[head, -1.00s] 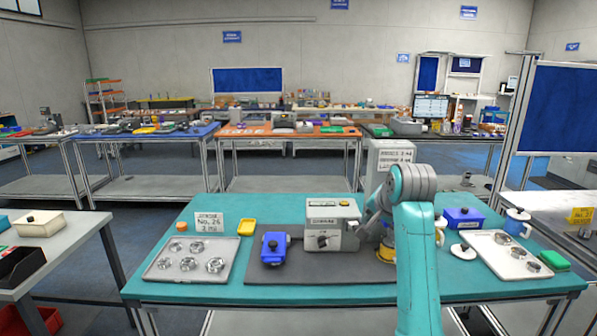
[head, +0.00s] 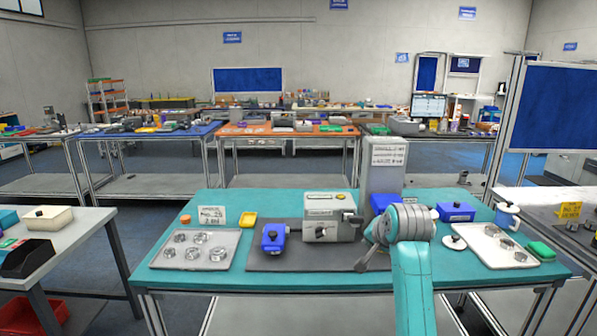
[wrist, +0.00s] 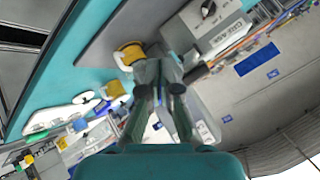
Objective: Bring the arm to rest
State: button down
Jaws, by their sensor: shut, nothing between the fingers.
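My gripper (wrist: 160,72) shows in the wrist view with its two dark fingers together and nothing between them. It hangs in the air over the bench. In the head view my teal and grey arm rises from the front right of the teal table (head: 200,290). A dark end part of it points down and left above the grey mat (head: 275,262), to the right of a grey machine (head: 322,226) with a black knob. A yellow round part (wrist: 130,55) lies beside the fingers in the wrist view; my arm hides it in the head view.
A tray of metal parts (head: 233,248) lies at the left and another tray (head: 512,258) at the right. A blue device (head: 272,238), a blue box (head: 455,212), a mug (head: 508,216) and a green block (head: 541,250) stand on the table. A grey pillar (head: 385,170) stands behind.

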jog(key=s+f+n+t, duration=0.1)
jog(key=s+f, duration=0.7)
jog(key=f, duration=0.5)
jog(key=s+f+n+t, duration=0.1)
jog(key=s+f, duration=0.7)
jog(key=f, duration=0.5)
jog(key=s+f+n, duration=0.1)
jog(key=s+f, duration=0.3)
jog(key=s, duration=0.6)
jog(key=s+f+n, duration=0.1)
jog(key=s+f, duration=0.2)
jog(key=s, duration=0.7)
jog(key=s+r+n+t, duration=0.1)
jog(key=s+r, duration=0.3)
jog(key=s, duration=0.5)
jog(key=s+r+n+t, duration=0.1)
jog(key=s+r, duration=0.3)
jog(key=s, duration=0.6)
jog(key=s+r+n+t, duration=0.1)
jog(key=s+r, duration=0.4)
jog(key=s, duration=0.5)
jog(key=shift+s+h, duration=0.15)
jog(key=shift+h, duration=0.25)
